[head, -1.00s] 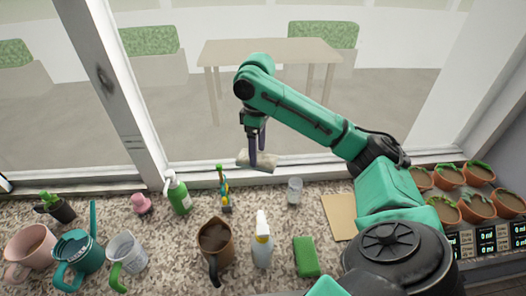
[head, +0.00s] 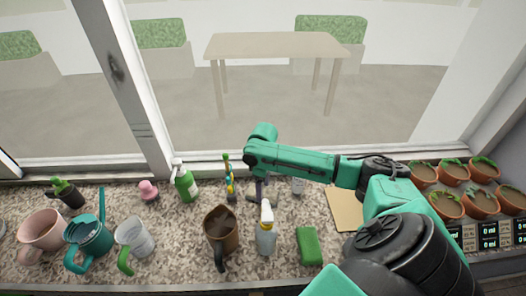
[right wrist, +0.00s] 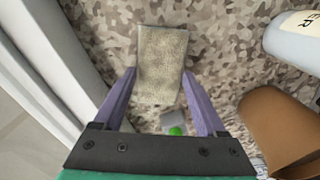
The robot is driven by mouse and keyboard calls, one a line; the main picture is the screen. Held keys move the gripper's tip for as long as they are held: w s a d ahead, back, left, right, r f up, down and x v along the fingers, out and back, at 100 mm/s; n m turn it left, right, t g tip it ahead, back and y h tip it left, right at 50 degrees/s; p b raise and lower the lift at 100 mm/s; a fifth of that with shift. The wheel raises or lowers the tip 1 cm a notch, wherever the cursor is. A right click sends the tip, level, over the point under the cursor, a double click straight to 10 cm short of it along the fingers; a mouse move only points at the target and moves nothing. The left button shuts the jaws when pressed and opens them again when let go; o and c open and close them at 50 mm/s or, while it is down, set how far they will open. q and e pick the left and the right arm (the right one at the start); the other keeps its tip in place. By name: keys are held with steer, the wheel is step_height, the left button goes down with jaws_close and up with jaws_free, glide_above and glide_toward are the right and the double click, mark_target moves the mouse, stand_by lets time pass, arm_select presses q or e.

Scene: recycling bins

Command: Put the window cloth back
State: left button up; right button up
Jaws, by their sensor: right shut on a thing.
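The window cloth (right wrist: 162,58) is a beige, roughly rectangular piece. In the right wrist view it lies between the two purple fingers of my right gripper (right wrist: 159,76), which is shut on its sides. In the head view my right gripper (head: 260,188) is low over the speckled counter, close behind the white spray bottle (head: 266,234). The cloth is mostly hidden there by the arm and the bottle. I cannot tell whether the cloth touches the counter. My left gripper is not in view.
A tan board (head: 345,209) lies to the right, before several potted plants. Mugs stand at the left.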

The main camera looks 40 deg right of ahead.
steer(key=o, duration=1.4)
step_height(320, 180, up, 12)
